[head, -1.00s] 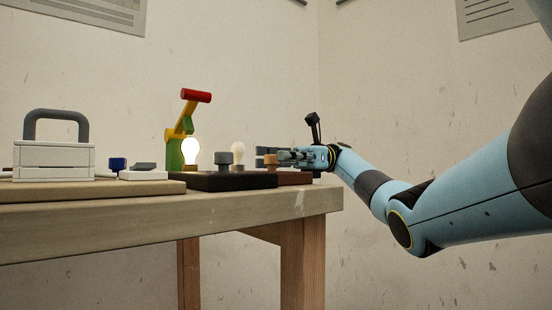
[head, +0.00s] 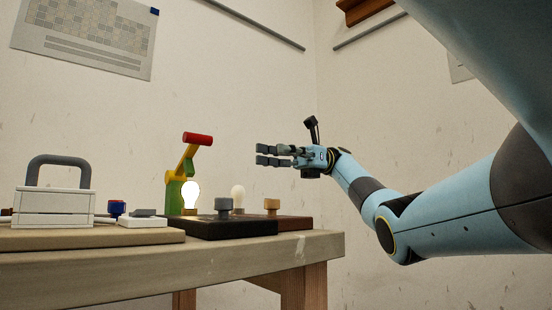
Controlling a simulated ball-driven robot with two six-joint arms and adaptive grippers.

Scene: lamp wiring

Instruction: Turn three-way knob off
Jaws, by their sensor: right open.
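A grey knob (head: 223,206) stands upright on a black base (head: 222,228). A tan knob (head: 271,206) stands on a dark brown base (head: 295,223) just right of it. I cannot tell which one is the three-way knob. A lit bulb (head: 191,194) glows behind the black base, and an unlit bulb (head: 238,195) stands between the two knobs. My right gripper (head: 262,154) is open and empty, with its fingers pointing left. It is raised above the tan knob, apart from it. My left gripper is out of view.
A red, yellow and green post (head: 185,170) stands behind the lit bulb. A white box with a grey handle (head: 55,205), a blue knob (head: 117,208) and a white block (head: 143,218) are at the left of the wooden table (head: 318,248). The air around my right gripper is clear.

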